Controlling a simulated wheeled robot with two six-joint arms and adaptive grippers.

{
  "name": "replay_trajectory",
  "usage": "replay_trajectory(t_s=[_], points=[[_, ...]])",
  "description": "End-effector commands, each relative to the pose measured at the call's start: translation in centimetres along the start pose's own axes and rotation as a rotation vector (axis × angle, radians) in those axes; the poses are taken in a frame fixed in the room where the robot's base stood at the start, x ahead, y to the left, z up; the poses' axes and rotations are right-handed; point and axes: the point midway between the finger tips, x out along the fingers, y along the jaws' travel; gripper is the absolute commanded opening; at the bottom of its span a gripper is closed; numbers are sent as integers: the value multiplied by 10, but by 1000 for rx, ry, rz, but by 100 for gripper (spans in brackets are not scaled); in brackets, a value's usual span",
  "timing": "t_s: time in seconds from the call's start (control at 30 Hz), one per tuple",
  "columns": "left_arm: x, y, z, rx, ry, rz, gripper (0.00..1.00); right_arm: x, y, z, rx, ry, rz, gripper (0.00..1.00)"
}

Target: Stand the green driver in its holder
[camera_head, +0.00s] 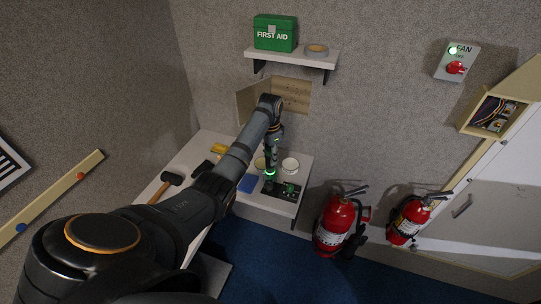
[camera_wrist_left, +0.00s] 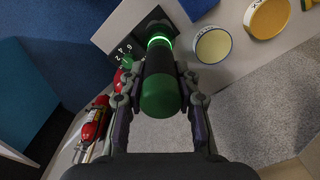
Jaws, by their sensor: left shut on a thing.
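The green driver (camera_wrist_left: 160,95) has a thick dark and green handle and lies between the two fingers of my left gripper (camera_wrist_left: 157,82) in the left wrist view. My left gripper is shut on it. In the head view my left gripper (camera_head: 271,150) points down over the back right of the bench. A bright green glowing ring (camera_head: 270,174) shows below its fingers, and at the handle's far end in the wrist view. Below is a dark panel (camera_wrist_left: 122,50) with white numerals. I cannot make out the holder or the driver's tip. My right gripper is out of view.
A shelf (camera_head: 290,57) holds a first aid box (camera_head: 275,33) above. Two fire extinguishers (camera_head: 334,226) stand to the right. Blue floor (camera_head: 270,260) lies in front.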

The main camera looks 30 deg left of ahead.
Motion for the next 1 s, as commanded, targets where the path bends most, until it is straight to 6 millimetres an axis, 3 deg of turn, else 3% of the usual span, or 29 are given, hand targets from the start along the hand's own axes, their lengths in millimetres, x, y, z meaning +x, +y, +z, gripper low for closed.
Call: replay_trajectory(t_s=[1.0], points=[[20,0,0,0,1,0,0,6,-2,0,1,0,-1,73]])
